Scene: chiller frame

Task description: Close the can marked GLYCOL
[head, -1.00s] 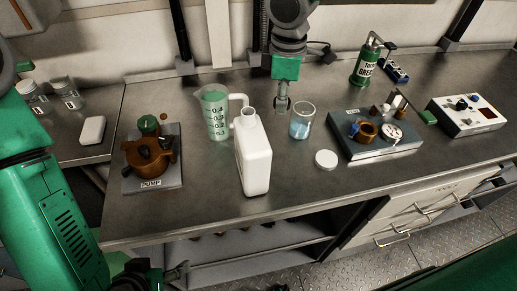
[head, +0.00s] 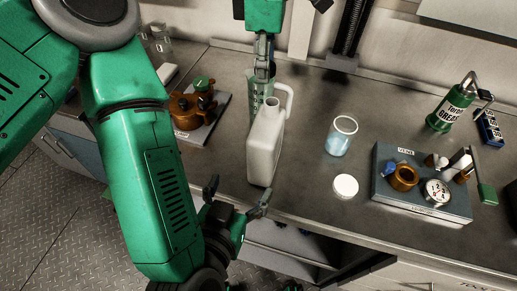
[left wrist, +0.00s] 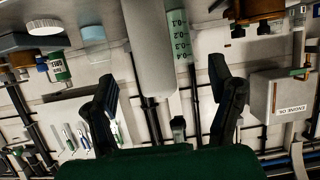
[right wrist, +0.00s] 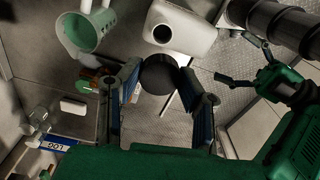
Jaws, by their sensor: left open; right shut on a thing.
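My left gripper (head: 238,195) is open and empty, low in front of the can. A white round lid (head: 345,187) lies on the bench right of the can.
A graduated jug (right wrist: 88,36) stands just behind the can. A beaker of blue liquid (head: 341,138), the vane block (head: 425,205) and a green grease can (head: 452,108) stand to the right. The pump (head: 195,108) is at left.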

